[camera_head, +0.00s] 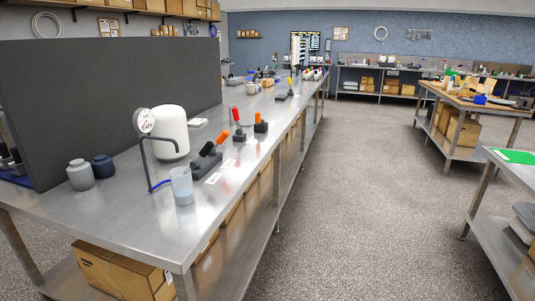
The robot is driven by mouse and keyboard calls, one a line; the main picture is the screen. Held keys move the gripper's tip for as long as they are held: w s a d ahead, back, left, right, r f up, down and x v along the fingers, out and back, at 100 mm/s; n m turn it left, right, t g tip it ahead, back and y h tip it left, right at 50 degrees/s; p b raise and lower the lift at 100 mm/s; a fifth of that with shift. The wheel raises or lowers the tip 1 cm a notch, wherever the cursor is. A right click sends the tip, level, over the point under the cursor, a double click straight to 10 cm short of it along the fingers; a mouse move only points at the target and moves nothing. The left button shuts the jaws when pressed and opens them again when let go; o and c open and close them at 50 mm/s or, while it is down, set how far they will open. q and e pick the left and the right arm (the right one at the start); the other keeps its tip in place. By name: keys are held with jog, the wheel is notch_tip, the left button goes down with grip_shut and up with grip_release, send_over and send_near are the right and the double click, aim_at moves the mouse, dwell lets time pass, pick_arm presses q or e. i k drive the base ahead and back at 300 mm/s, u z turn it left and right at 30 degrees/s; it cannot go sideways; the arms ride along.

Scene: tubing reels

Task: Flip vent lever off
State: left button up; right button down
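Several levers stand on the steel bench (130,215) left of centre. On a dark double base (205,164), an orange-red lever (214,136) and a black lever (207,149) both tilt up to the right. Just behind, a red lever (236,114) points upward on its own block, beside an orange lever (258,116), also upward. White labels (213,178) lie on the bench in front; their text is too small to read, so I cannot tell which is the vent lever. Neither of my grippers is in view.
A white tank (170,130) with a round gauge (144,121) stands left of the levers. A dark partition (110,95) backs the bench. The floor (350,200) to the right is open.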

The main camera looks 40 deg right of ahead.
aim_at(209, 145)
jog(key=z, duration=0.6)
jog(key=i, duration=1.3)
jog(key=u, duration=0.3)
